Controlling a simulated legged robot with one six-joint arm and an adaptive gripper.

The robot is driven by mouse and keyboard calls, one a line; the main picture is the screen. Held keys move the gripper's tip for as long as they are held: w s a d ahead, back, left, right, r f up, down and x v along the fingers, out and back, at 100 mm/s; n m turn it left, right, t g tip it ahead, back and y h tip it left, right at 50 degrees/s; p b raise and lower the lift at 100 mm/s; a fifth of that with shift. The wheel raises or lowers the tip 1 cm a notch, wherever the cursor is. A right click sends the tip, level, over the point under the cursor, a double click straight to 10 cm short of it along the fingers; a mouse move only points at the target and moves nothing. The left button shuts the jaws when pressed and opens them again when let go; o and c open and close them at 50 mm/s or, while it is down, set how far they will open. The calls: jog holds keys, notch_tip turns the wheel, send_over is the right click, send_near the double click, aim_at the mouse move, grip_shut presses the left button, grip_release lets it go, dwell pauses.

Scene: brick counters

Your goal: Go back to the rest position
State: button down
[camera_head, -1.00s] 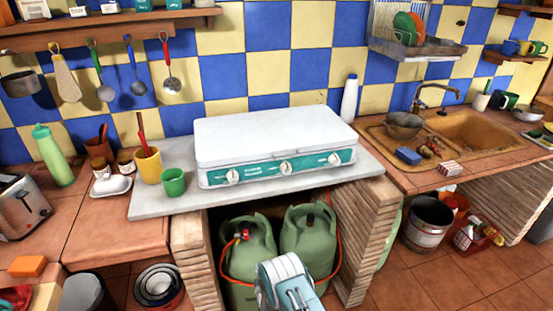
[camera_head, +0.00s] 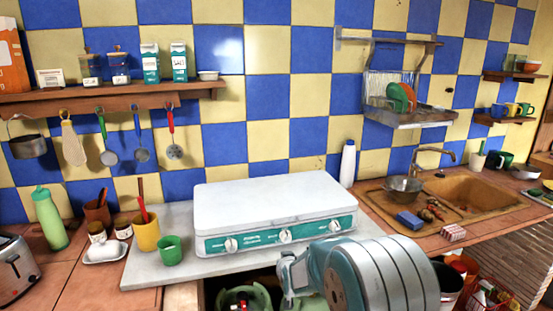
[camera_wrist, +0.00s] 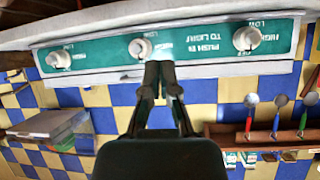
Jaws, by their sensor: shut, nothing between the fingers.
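My gripper (camera_wrist: 160,68) shows in the wrist view, with its two dark fingers together and nothing between them. It appears in front of the stove's teal panel, between the knobs in the picture, and I cannot tell the exact gap. The white stove (camera_head: 270,205) sits with its lid closed on a grey slab, and its front panel with three knobs also shows upside down in the wrist view (camera_wrist: 198,52). In the head view my arm rises at the bottom right, in front of the counter; the fingers are not discernible there.
A green mug (camera_head: 169,250) and a yellow cup (camera_head: 146,234) stand left of the stove. A white bottle (camera_head: 348,164) stands behind its right end. The sink (camera_head: 480,195) is at the right. Utensils hang below a wooden shelf (camera_head: 110,98) on the wall.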

jog(key=s+d+r+g+h, duration=0.1)
jog(key=s+d+r, duration=0.3)
jog(key=s+r, duration=0.4)
jog(key=s+d+r+g, duration=0.2)
jog(key=s+d+r, duration=0.3)
jog(key=s, duration=0.4)
jog(key=s+d+r+g, duration=0.1)
jog(key=s+d, duration=0.1)
jog(key=s, duration=0.9)
jog(key=s+d+r+m+g+h, duration=0.1)
jog(key=s+d+g, duration=0.1)
jog(key=s, duration=1)
jog(key=shift+s+d+r, duration=0.25)
jog(key=shift+d, duration=0.05)
